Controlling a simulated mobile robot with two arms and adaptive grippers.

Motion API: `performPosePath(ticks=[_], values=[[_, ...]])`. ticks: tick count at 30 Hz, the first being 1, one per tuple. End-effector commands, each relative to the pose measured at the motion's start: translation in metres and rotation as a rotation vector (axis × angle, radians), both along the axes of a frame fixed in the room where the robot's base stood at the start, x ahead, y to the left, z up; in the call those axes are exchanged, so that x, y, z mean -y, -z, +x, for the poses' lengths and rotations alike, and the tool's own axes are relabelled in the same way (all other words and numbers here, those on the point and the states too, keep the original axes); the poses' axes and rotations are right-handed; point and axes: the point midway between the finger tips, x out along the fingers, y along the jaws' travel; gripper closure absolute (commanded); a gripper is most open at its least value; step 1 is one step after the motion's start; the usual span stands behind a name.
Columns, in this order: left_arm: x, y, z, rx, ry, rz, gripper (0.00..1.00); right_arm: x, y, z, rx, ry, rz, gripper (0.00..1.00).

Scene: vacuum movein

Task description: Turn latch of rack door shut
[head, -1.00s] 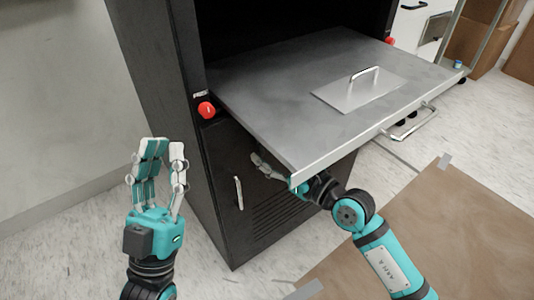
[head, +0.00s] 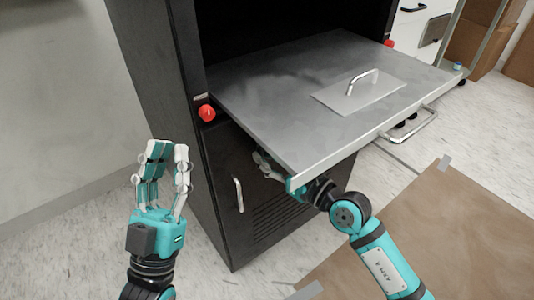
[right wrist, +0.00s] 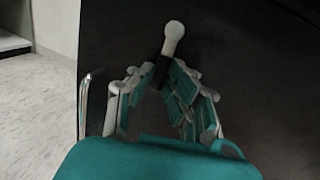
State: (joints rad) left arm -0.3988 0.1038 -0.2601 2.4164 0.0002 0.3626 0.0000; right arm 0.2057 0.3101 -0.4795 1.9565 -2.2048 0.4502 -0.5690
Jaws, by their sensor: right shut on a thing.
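The black rack's lower door (head: 250,170) looks closed, with a metal handle (head: 238,193) on it; the handle also shows in the right wrist view (right wrist: 84,105). A latch (right wrist: 173,38) with a pale rounded end and dark stem stands out in front of the dark rack face. My right gripper (right wrist: 163,88) is shut on the latch's stem, its fingers on both sides. In the head view my right gripper (head: 266,163) is partly under the pulled-out shelf, which hides the latch. My left gripper (head: 165,160) is open and empty, left of the rack.
A grey metal shelf (head: 290,85) with a raised handle sticks out above my right gripper. Red knobs (head: 207,112) sit on the rack's front edges. Brown sheeting (head: 430,235) lies on the floor at right. The floor at left is clear.

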Motion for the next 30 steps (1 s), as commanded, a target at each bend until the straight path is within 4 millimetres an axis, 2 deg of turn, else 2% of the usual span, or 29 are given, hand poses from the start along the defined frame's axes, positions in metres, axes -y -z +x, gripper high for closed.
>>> performPosePath(ticks=[6,10,17,18,23,30], values=[[0.002,0.021,0.021,-0.176,-0.009,0.051,0.81,-0.003,-0.001,-0.003,-0.049,0.000,0.065,1.00],[0.003,0.028,0.025,-0.213,-0.011,0.062,0.81,-0.004,0.000,-0.003,-0.058,0.001,0.078,1.00],[0.003,0.028,0.025,-0.213,-0.011,0.062,0.81,-0.004,0.001,-0.003,-0.058,0.000,0.080,1.00],[0.003,0.028,0.025,-0.212,-0.011,0.062,0.81,-0.004,0.001,-0.003,-0.058,0.000,0.080,0.84],[0.003,0.028,0.025,-0.212,-0.011,0.062,0.81,-0.004,0.001,-0.003,-0.058,0.001,0.079,0.63],[0.003,0.028,0.025,-0.210,-0.011,0.062,0.81,-0.004,0.001,-0.003,-0.057,0.001,0.078,0.63]])
